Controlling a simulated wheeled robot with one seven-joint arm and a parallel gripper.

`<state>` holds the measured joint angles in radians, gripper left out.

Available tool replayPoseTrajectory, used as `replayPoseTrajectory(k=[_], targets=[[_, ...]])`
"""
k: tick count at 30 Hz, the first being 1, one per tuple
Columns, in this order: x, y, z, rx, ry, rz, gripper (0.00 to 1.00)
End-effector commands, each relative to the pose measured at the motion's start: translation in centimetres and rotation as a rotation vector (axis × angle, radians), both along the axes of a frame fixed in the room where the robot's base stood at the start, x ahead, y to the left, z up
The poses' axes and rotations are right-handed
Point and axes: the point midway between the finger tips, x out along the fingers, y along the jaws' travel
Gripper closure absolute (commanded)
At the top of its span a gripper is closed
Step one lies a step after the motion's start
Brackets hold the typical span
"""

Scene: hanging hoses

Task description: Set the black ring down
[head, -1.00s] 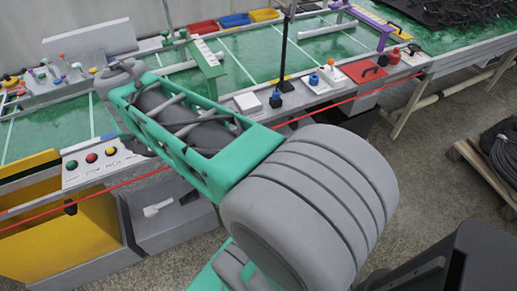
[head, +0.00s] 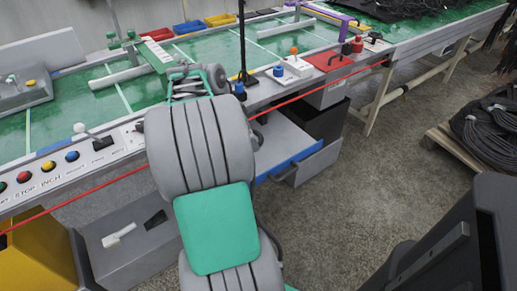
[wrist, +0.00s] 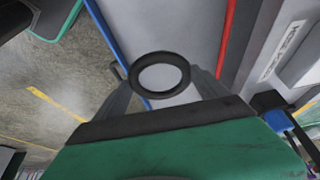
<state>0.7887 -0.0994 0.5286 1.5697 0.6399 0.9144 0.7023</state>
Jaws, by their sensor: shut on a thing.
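The black ring (wrist: 160,94) shows in the wrist view, held between the two grey fingers of my gripper (wrist: 160,78). Its flat face is toward the camera, and a pale grey surface shows through its hole. The ring hangs over this pale surface, which has a blue edge (wrist: 106,40) on its left. I cannot tell how high above it the ring is. In the head view my arm hides the gripper and the ring.
In the head view a drawer with a blue front edge (head: 307,153) stands open below the bench. A red cable (head: 100,186) runs along the bench front. Push buttons (head: 48,166) sit at the left. Coiled black hoses (head: 490,130) lie on a pallet at the right.

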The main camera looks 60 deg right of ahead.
Motion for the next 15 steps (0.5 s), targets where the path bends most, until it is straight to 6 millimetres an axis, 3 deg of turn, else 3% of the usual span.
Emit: replayPoseTrajectory(k=[3, 6, 15], targets=[[-1.0, -3.2, -2.2, 0.002, 0.002, -0.003, 0.58], [-1.4, -4.9, -4.5, 0.001, 0.001, 0.001, 0.58], [-2.0, -7.4, -8.0, 0.0, 0.0, 0.003, 0.58]])
